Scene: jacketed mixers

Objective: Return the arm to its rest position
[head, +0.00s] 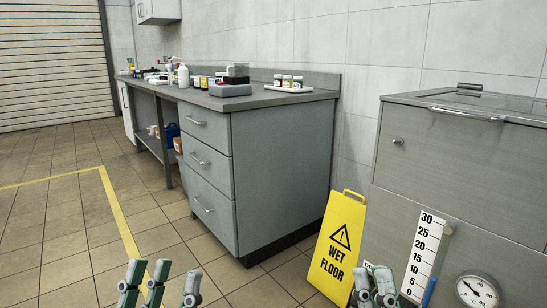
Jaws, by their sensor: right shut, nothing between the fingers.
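My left gripper (163,281) is at the bottom edge, left of centre, with its grey and green fingers pointing up and spread apart. It is open with nothing between the fingers, and it is over the tiled floor. My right gripper (374,284) is at the bottom edge, right of centre, in front of the foot of the wet floor sign and the steel cabinet. Its fingers are close together, shut and empty. Both arms behind the grippers are out of the picture.
A yellow wet floor sign (337,243) stands beside a steel cabinet (437,150) with a level scale (424,257) and a round gauge (477,291). A grey bench (283,160) holds bottles and boxes. The tiled floor (60,235) at left is clear, with a yellow line.

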